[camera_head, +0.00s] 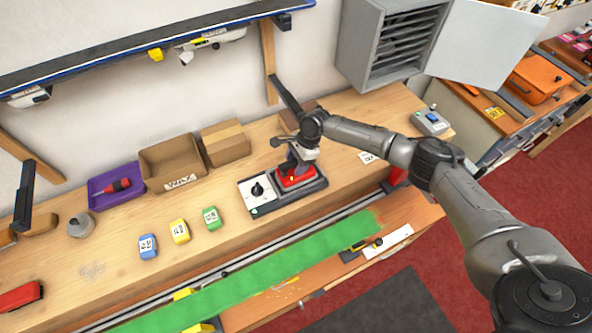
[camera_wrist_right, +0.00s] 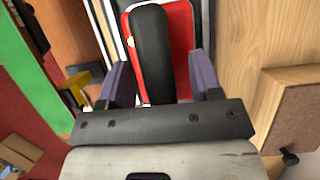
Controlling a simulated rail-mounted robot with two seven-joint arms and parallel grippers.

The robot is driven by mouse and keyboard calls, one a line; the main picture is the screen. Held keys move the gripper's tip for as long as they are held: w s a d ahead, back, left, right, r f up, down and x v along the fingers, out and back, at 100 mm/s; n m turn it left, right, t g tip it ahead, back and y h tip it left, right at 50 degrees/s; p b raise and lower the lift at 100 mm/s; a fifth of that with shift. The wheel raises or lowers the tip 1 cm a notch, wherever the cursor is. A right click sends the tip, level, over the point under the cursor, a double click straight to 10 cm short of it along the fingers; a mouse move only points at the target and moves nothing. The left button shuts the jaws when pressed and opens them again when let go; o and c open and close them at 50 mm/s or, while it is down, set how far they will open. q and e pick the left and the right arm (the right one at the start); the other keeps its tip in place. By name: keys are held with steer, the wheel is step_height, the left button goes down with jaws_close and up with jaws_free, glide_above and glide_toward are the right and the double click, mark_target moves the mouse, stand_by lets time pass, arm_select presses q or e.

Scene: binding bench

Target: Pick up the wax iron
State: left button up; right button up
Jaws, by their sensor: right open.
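The wax iron shows in the right wrist view as a rounded black body (camera_wrist_right: 152,50) lying on a red cradle (camera_wrist_right: 182,40). In the head view the red cradle (camera_head: 299,183) is part of a dark station with a white dial panel (camera_head: 256,192); my gripper hides most of the iron there. My right gripper (camera_head: 297,167) is directly above the cradle, pointing down. In the right wrist view its purple-grey fingers (camera_wrist_right: 161,78) are open, one on each side of the black body, with gaps showing. My left gripper is not in view.
Blue (camera_head: 148,246), yellow (camera_head: 179,231) and green (camera_head: 211,218) labelled blocks stand left of the station. Cardboard boxes (camera_head: 224,143) and a purple bin (camera_head: 116,184) are behind them. A grey cabinet (camera_head: 390,45) stands at the back. The wooden bench front-left is mostly clear.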

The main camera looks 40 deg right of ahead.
jaws_close()
stand_by(0.4)
steer(key=shift+r, duration=0.1)
stand_by(0.8)
